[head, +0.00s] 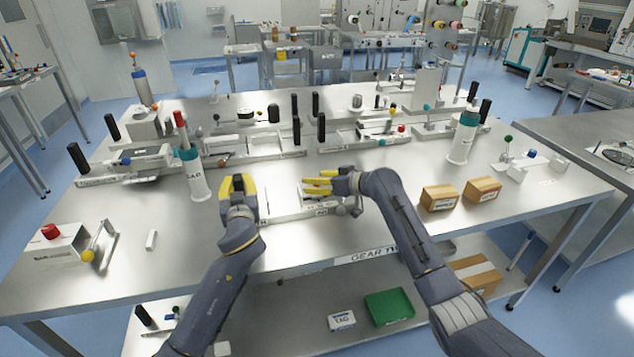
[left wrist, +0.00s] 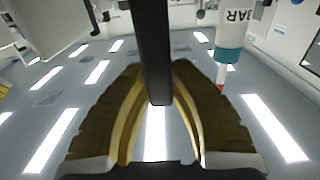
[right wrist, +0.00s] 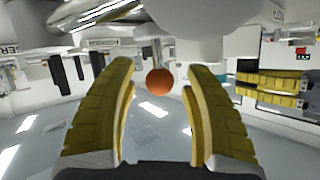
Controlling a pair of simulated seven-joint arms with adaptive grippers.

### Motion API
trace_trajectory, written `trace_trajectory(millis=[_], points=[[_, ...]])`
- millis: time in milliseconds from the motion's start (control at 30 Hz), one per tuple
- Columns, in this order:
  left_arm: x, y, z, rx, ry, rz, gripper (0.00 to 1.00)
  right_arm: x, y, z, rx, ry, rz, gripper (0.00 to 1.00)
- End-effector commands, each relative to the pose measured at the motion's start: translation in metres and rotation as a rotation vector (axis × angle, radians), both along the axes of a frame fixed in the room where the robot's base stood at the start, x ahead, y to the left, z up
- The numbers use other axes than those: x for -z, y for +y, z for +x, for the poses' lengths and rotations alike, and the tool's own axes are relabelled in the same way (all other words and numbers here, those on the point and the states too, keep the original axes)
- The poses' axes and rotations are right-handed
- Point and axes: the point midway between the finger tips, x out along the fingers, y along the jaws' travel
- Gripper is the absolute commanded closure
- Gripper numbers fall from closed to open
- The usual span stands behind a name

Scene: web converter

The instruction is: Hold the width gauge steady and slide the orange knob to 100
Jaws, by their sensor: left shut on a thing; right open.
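The width gauge (head: 290,213) is a flat metal bar on the table, in front of me in the head view, with a label on its near face. My left gripper (head: 237,184) is shut at its left end, on a dark upright handle (left wrist: 151,45) seen between the fingers in the left wrist view. My right gripper (head: 326,183) is open over the gauge's right part. In the right wrist view, the round orange knob (right wrist: 159,81) lies between the open fingers with gaps on both sides. The knob is hidden in the head view. I cannot read the scale.
A white-and-teal cylinder (head: 195,176) stands left of my left gripper. Two cardboard boxes (head: 439,197) (head: 482,189) sit to the right. Other gauges with black handles (head: 296,130) stand behind. A box with a red button (head: 55,245) is at the far left.

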Motion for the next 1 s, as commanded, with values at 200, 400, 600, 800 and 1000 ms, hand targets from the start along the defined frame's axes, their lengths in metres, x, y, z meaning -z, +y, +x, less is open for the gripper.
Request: trace_trajectory(millis=[200,400,600,800,1000], points=[[0.0124,-0.0019,-0.0009,0.003,0.022,-0.002,1.0,-0.0003,0.0001,0.0001,0.0,0.0,0.0,0.5],[0.0124,-0.0019,-0.0009,0.003,0.022,-0.002,1.0,-0.0002,0.0,0.0,0.0,0.0,0.0,0.7],[0.0123,-0.0019,-0.0009,0.003,0.023,-0.001,1.0,-0.0003,-0.0001,0.0,0.0,0.0,0.0,0.93],[0.0123,-0.0019,-0.0009,0.003,0.022,-0.002,1.0,-0.001,0.0001,0.0,0.0,-0.001,0.002,1.0],[0.0123,-0.0018,-0.001,0.003,0.022,-0.002,1.0,-0.0021,-0.0003,0.0004,0.0,-0.003,0.002,1.0]])
